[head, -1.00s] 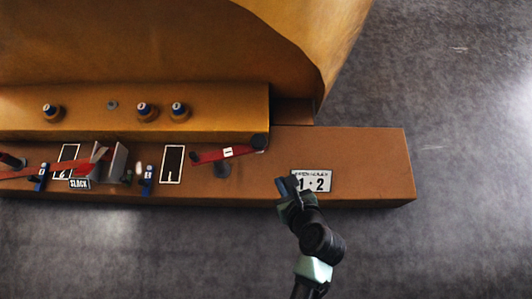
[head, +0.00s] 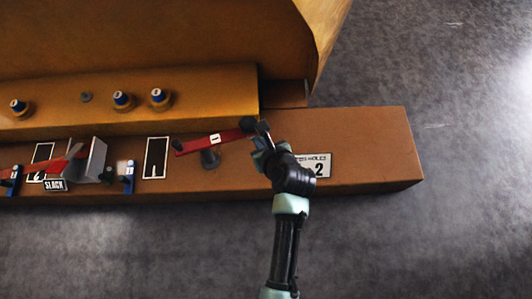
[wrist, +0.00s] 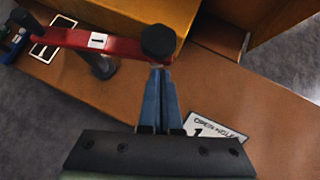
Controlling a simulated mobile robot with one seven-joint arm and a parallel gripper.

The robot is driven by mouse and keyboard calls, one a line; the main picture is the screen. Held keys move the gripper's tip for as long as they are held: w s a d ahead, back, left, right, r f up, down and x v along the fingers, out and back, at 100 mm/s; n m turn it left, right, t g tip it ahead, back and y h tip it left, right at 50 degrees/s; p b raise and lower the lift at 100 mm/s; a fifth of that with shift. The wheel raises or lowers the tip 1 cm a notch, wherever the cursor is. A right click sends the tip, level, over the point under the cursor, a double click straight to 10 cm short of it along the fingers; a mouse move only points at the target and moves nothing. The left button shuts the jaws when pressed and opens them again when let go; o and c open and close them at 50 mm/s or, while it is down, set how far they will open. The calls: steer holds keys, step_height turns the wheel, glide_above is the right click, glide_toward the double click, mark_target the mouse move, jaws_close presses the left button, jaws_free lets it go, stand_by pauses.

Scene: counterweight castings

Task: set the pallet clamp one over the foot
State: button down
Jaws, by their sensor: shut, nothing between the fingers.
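Pallet clamp one is a red bar (head: 212,142) with a white "1" label, a black knob at its right end and a grey post (head: 209,159) under it. It lies along the brown pallet beam, in front of the orange casting foot (head: 200,97), and its left end is beside an outlined rectangle, not over the foot. In the wrist view the bar (wrist: 75,40) ends at the black knob (wrist: 158,42). My gripper (head: 264,132) is shut and empty, its fingertips close to the knob's near side. In the wrist view the fingers (wrist: 160,72) reach just below the knob; contact is unclear.
Blue-topped bolts (head: 123,99) stand on the foot. At left are another red clamp bar, a grey bracket (head: 92,160), blue pieces (head: 128,178) and a "SLACK" label (head: 56,185). A numbered plate (head: 318,165) is partly hidden by my arm. The beam's right end (head: 380,150) is clear.

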steer(key=shift+w+a, duration=0.2)
steer(key=shift+w, duration=0.25)
steer(key=shift+w, duration=0.15)
